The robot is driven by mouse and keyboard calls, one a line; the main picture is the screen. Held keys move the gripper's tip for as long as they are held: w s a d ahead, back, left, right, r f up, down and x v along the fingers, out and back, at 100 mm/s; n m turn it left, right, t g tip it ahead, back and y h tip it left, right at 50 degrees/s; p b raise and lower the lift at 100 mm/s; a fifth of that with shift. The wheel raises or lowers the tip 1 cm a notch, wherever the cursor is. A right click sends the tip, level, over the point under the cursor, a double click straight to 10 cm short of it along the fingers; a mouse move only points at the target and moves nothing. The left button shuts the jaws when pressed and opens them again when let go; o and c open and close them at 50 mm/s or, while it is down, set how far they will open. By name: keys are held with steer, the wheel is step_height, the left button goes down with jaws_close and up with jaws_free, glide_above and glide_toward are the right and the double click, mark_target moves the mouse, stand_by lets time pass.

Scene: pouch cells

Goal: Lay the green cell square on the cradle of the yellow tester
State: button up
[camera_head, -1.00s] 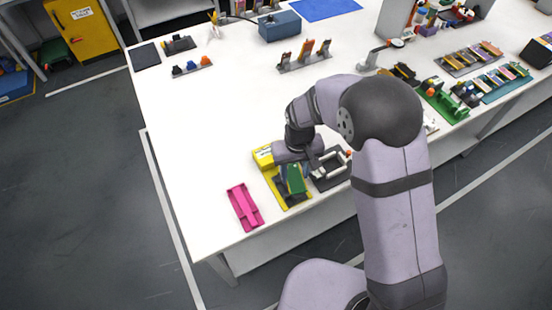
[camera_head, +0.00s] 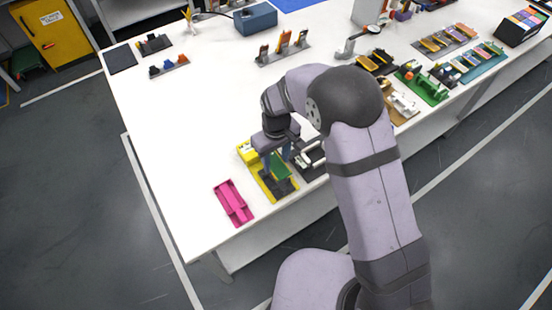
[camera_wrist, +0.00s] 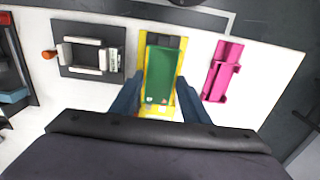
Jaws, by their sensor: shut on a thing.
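The green cell (camera_wrist: 160,75) is a flat pouch between the two fingers of my gripper (camera_wrist: 157,90) in the wrist view. It also shows in the head view (camera_head: 279,166), below my gripper (camera_head: 275,158). My gripper is shut on it. The yellow tester (camera_head: 246,153) stands near the table's front edge, and its yellow base (camera_wrist: 178,62) shows around the cell in the wrist view. The cell lies over the tester's dark cradle (camera_wrist: 168,40), roughly lined up with it in the wrist view. I cannot tell whether it touches the cradle.
A pink holder (camera_head: 233,203) stands to the left of the tester in the head view. A dark fixture with pale bars (camera_wrist: 89,56) is on the tester's other side. Racks of cells (camera_head: 445,40) stand at the right. The table's middle left is clear (camera_head: 180,115).

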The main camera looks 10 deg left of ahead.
mark_target(276, 172)
steer(key=shift+f+b, duration=2.4)
steer(key=shift+f, duration=1.15)
steer(key=o, duration=1.1)
steer(key=shift+r, duration=0.1)
steer(key=shift+r+p, duration=2.65)
steer(key=shift+r, duration=0.75)
